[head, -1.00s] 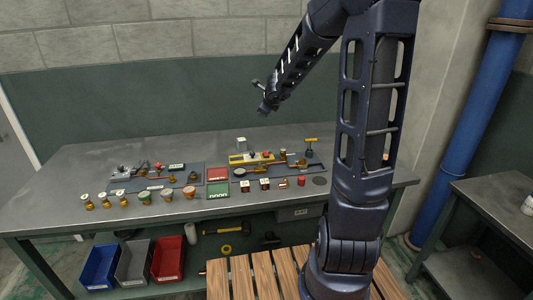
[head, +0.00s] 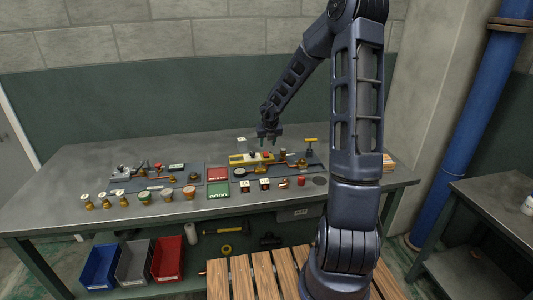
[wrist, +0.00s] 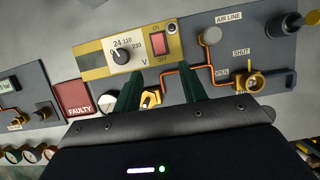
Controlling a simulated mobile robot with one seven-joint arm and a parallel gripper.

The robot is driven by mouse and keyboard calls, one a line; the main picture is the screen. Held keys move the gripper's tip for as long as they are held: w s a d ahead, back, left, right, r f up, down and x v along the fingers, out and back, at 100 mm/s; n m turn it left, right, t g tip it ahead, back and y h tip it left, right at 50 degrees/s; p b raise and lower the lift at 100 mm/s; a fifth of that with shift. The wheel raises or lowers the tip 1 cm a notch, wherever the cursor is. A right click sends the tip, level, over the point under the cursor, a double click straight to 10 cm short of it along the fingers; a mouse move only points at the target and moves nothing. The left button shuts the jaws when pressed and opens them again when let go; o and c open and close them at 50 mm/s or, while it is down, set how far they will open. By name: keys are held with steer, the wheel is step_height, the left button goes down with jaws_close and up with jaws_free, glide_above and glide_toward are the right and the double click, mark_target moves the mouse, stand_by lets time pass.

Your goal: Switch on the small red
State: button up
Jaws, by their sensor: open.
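A small red rocker switch (wrist: 159,44) sits on a yellow-faced panel (wrist: 95,65) in the wrist view, with "OFF" printed below it. In the head view the switch (head: 265,155) is a small red spot on the yellow box (head: 237,159). My gripper (head: 269,140) is above this box, pointing down. In the wrist view my gripper (wrist: 159,88) is open and empty, its two dark green fingers below and to either side of the switch, seemingly apart from it. A black voltage knob (wrist: 121,56) is left of the switch. Which way the rocker is pressed is not clear.
Right of the switch is a board with orange lines, "AIR LINE" and a yellow valve (wrist: 249,82) marked OPEN and SHUT. A red FAULTY plate (wrist: 72,98) lies left. Small fittings (head: 121,197) line the bench front; the bench's left end is clear.

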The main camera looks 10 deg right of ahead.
mark_target(266, 155)
steer(key=shift+x, duration=4.05)
